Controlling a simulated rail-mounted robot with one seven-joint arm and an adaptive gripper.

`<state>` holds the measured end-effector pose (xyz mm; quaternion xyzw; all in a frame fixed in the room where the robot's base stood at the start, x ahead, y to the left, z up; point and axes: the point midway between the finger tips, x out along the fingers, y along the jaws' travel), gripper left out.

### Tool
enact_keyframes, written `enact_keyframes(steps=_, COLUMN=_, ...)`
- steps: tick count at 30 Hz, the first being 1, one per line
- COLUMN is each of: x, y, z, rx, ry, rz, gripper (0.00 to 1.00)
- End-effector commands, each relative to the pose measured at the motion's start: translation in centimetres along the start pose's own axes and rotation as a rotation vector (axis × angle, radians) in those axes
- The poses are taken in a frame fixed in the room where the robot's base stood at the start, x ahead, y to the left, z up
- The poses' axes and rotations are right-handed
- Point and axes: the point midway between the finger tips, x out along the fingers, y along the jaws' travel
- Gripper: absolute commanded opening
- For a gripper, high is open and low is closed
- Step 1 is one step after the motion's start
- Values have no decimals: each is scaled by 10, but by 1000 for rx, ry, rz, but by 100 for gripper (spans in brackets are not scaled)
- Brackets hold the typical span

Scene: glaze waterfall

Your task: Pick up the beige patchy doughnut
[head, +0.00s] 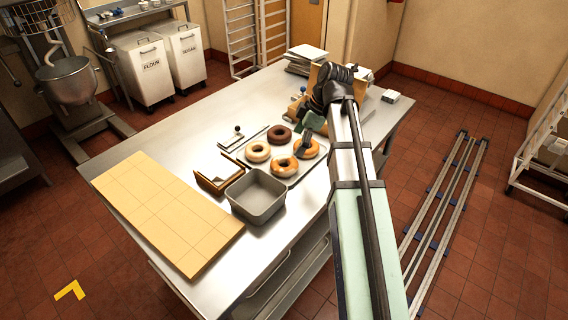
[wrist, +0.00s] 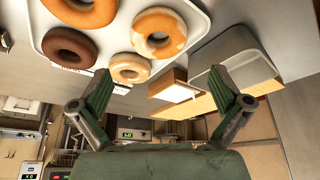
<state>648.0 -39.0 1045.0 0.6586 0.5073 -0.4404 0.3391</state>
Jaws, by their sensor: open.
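Several doughnuts lie on a light grey tray (wrist: 200,12) on the steel table. The doughnut with orange-brown and cream patches (head: 286,172) is at the tray's near side, closest to the grey bin; it also shows at the top middle of the wrist view (wrist: 160,17). A plainer cream-glazed doughnut (head: 257,158) with a tan rim lies left of it. My gripper (head: 311,138) is open over the tray's right part, partly covering a tan doughnut (head: 313,154). In the wrist view, its two green fingers (wrist: 163,84) are wide apart with nothing between them, and the patchy doughnut is beyond them.
A dark chocolate doughnut (head: 279,140) lies at the tray's back. A tan board (head: 165,212) covers the table's left part. Stacked items (head: 305,60) stand at the back.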

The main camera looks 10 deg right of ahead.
Motion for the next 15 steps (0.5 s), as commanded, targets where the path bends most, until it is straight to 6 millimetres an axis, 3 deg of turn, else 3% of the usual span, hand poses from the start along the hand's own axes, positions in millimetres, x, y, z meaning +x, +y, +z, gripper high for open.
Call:
enact_keyframes(steps=6, x=31, y=-1, z=0, rx=1, ry=1, rz=-1, gripper=100)
enact_keyframes(steps=15, x=46, y=0, z=-1, rx=1, ry=1, rz=0, gripper=100)
